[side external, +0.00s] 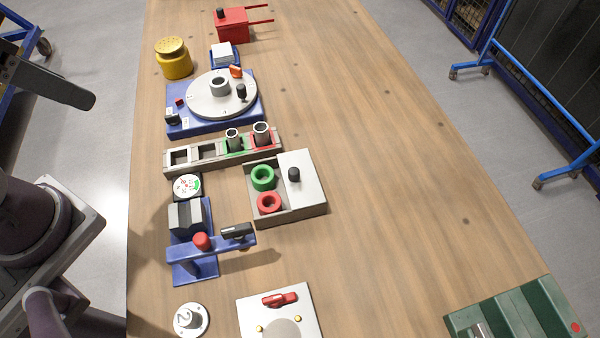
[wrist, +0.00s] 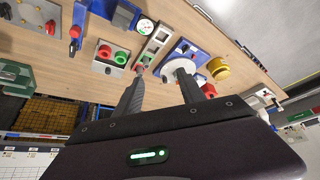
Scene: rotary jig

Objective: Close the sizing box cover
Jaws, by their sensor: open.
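The sizing box appears to be the low grey open box (side external: 290,218) at mid-table in the side view. Its white cover (side external: 306,176) with a black knob (side external: 294,174) lies over the right part, leaving the left part uncovered. A green ring (side external: 262,178) and a red ring (side external: 269,202) show in that open part. In the wrist view, the green ring (wrist: 121,58) and red ring (wrist: 105,51) are small and far off. My gripper (wrist: 161,70) is open, with nothing between its fingers, and apart from the box.
A grey rack (side external: 222,152) with tube-like parts stands behind the box. A blue clamp stand (side external: 190,262) is at its front left. Farther back is a rotary disc (side external: 221,97) on a blue base. The table (side external: 390,190) right of the box is clear.

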